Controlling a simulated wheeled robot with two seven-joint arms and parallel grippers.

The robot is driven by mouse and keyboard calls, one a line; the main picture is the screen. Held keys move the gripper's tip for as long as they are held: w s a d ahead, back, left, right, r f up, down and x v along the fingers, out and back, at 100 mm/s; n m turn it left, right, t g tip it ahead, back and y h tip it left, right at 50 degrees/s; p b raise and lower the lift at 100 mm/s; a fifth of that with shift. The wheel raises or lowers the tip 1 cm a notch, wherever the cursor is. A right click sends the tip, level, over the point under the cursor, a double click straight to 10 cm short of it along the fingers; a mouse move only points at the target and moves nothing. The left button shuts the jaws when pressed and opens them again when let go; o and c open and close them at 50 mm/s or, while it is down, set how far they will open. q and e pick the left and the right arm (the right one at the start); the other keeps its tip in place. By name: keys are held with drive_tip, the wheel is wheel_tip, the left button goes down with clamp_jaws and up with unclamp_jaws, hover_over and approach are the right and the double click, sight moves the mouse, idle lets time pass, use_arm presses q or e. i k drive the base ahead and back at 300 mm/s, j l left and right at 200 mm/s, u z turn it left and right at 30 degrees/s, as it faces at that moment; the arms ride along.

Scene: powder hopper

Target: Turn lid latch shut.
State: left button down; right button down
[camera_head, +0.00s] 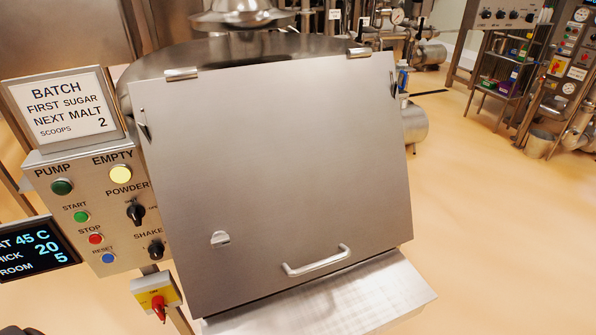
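The steel hopper lid (280,180) fills the middle of the head view and lies closed, sloping down toward me. The lid latch (220,239) is a small metal turn piece on a round base at the lid's lower left. The lid handle (317,261) is a bar at the lower edge, to the right of the latch. Two hinges sit along the top edge. Neither of my grippers is in the head view.
A control panel (108,215) with buttons and knobs stands left of the lid, under a batch sign (62,104). A dark display (36,251) and a red switch on a yellow box (157,295) are lower left. A steel shelf (355,300) juts below the lid. Open floor lies right.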

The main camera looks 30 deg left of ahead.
sight(219, 240)
drive_tip(key=j+u, duration=0.1)
drive_tip(key=u, duration=0.3)
drive_tip(key=k+j+u, duration=0.1)
drive_tip(key=u, duration=0.3)
drive_tip(key=j+u, duration=0.2)
drive_tip(key=u, duration=0.25)
